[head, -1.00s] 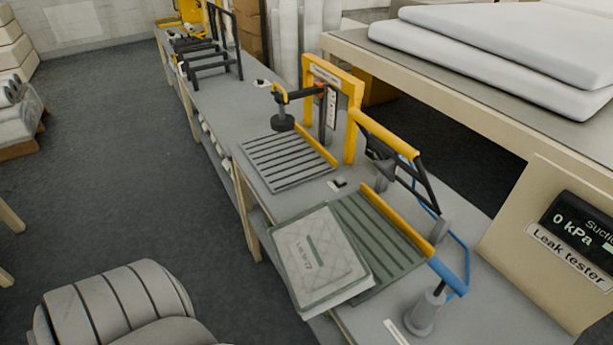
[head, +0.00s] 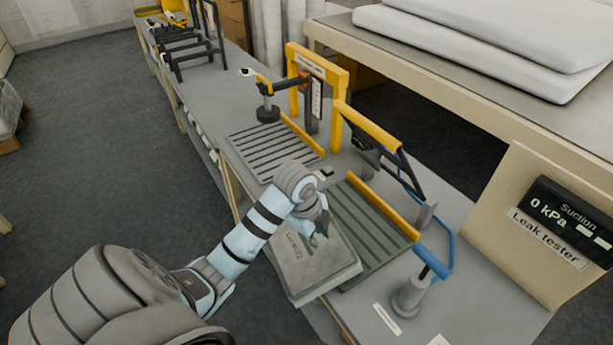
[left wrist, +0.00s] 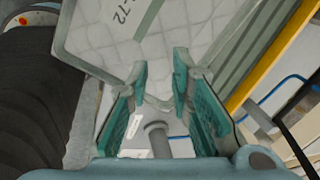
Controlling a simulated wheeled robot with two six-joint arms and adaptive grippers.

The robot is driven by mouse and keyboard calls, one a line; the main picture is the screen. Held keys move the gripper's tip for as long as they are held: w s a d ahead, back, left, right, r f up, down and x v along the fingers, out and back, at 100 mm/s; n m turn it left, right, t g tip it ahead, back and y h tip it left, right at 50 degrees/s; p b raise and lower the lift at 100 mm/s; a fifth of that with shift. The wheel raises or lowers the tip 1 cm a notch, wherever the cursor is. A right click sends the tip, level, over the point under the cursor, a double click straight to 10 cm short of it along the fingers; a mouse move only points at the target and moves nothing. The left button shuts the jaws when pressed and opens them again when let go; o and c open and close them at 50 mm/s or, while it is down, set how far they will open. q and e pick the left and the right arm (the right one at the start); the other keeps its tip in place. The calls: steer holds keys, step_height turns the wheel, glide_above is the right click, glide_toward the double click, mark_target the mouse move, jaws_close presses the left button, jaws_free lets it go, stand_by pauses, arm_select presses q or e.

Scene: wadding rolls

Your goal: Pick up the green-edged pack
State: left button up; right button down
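The green-edged pack (head: 322,268) is a flat, pale quilted pack with a printed lot label. It lies at the front left of the green ribbed tray (head: 362,228) and reaches out past the bench's left edge. My left gripper (head: 322,228) is over the pack's far part and hides some of it. In the left wrist view the pack (left wrist: 105,35) lies beyond the fingertips. My right gripper is not in view.
A yellow guard rail (head: 375,208) runs along the tray's right side. A leak tester (head: 555,235) stands to the right. A second ribbed tray (head: 262,148) lies behind. Bare floor is at left.

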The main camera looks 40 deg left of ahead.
mark_target(333, 221)
arm_select(q)
steer(key=w+a+r+m, duration=0.4)
steer(key=w+r+m, duration=0.2)
steer(key=r, duration=0.3)
steer(key=shift+h, duration=0.4)
steer(key=x, duration=0.4)
steer(key=b+x, duration=0.1)
steer(key=x, duration=0.8)
steer(key=shift+s+d+f+b, duration=0.2)
steer(key=shift+d+f+b, duration=0.05)
steer(key=shift+f+b, duration=0.1)
steer(key=shift+r, duration=0.1)
jaws_close()
